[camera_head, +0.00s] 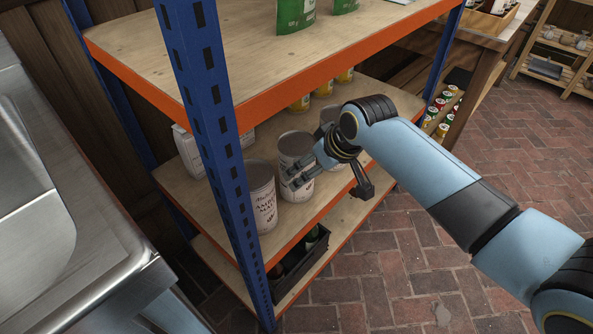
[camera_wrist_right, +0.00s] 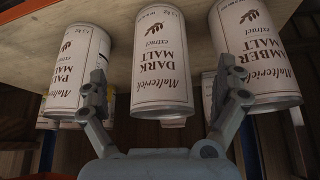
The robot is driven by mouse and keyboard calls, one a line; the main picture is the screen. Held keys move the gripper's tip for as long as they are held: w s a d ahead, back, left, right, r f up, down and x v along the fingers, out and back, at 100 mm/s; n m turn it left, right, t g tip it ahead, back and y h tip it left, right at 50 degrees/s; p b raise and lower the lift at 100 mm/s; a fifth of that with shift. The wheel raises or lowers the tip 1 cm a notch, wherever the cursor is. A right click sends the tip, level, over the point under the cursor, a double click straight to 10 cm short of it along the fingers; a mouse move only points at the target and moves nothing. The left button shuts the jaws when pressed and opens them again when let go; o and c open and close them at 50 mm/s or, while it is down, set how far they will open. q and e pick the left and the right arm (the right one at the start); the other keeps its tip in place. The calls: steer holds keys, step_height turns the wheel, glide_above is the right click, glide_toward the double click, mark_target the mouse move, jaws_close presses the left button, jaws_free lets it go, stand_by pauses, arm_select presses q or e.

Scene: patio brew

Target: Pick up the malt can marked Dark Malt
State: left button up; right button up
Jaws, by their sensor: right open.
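The Dark Malt can (camera_wrist_right: 162,60) is a pale cylinder with dark lettering, seen upside down in the middle of the right wrist view. In the head view it is the middle can (camera_head: 296,146) on the lower shelf, standing upright and partly hidden by my fingers. My right gripper (camera_head: 302,172) is open in front of it. In the wrist view its fingers (camera_wrist_right: 167,82) are spread to either side of the can's image, with nothing held. I cannot tell whether they touch it. My left gripper is not in view.
The Amber Malt can (camera_head: 261,197) stands close on the near side, and the Pale Malt can (camera_wrist_right: 77,70) on the other side. The orange-edged upper shelf (camera_head: 130,47) lies above, and a blue post (camera_head: 207,110) rises at left. A dark crate (camera_head: 300,262) sits below.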

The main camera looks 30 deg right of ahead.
mark_target(292, 145)
steer(key=shift+w+a, duration=0.1)
steer(key=shift+w, duration=0.55)
steer(key=w, duration=0.1)
steer(key=w+b, duration=0.1)
steer(key=w, duration=0.1)
steer(key=w+f+b, duration=0.1)
steer(key=shift+w+a+f, duration=0.1)
steer(key=shift+w+a, duration=0.25)
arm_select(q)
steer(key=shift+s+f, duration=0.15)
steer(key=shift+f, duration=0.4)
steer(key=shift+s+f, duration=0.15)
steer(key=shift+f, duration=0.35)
arm_select(e)
steer(key=c, duration=1.5)
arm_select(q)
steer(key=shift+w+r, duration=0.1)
arm_select(e)
steer(key=shift+o, duration=0.2)
steer(key=shift+w+r, duration=0.1)
steer(key=shift+r, duration=0.15)
